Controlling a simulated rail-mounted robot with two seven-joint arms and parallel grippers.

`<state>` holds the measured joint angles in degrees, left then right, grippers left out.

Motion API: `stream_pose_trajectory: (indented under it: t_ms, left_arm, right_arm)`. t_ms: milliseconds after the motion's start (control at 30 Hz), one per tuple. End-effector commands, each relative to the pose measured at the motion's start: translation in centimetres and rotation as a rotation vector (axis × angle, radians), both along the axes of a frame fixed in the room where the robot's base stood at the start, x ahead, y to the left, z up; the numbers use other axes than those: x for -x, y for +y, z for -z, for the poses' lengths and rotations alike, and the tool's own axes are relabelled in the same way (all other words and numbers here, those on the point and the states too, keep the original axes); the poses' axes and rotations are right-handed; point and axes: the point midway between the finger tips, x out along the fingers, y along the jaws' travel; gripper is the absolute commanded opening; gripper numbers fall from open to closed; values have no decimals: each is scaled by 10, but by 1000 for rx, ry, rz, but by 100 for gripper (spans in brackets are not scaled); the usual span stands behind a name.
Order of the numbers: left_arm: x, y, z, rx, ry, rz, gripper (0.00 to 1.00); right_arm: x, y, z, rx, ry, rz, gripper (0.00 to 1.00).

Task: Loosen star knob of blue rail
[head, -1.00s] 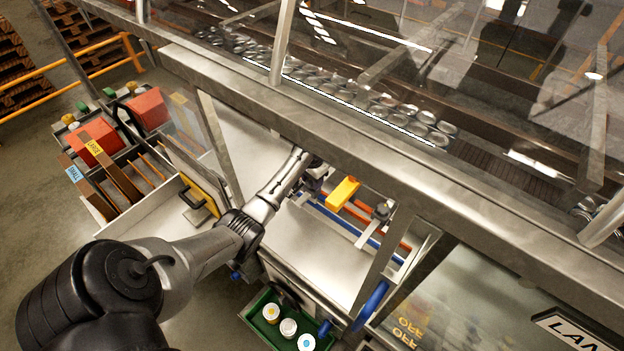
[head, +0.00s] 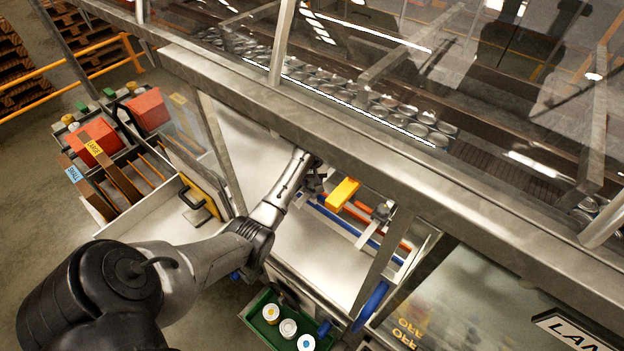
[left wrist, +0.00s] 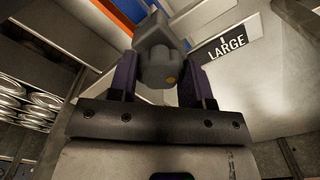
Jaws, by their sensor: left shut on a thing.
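The blue rail (head: 345,222) lies under the machine frame in the head view, next to an orange-red rail (head: 360,206). Its blue edge also shows at the top of the left wrist view (left wrist: 131,10). My left gripper (head: 318,182) is at the rail's left end, partly hidden by the frame beam. The knob's far side and shaft are hidden. My right gripper is in neither view.
A yellow block (head: 343,192) sits just right of my left gripper. The steel beam (head: 400,172) runs close above it. A green tray (head: 262,328) with several round-topped containers stands below. A LARGE label (left wrist: 226,47) is on a nearby panel.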

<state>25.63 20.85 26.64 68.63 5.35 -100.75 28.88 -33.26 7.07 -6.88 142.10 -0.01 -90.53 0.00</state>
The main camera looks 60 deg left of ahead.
Motion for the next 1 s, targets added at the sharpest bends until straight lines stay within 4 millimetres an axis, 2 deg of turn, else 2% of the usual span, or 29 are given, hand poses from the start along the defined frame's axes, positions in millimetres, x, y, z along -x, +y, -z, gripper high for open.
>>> stream_pose_trajectory:
  t_ms: [300, 767, 800, 1000]
  left_arm:
    - [1, -2, 3, 5, 5, -72, 21]
    - [1, -2, 2, 5, 5, -79, 21]
    - [1, -2, 2, 5, 5, -79, 49]
    - [0, -1, 1, 4, 2, -79, 68]
  right_arm:
    - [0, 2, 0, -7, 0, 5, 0]
    - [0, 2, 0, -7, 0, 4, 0]
    - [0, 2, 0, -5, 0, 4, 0]
    - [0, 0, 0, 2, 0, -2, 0]
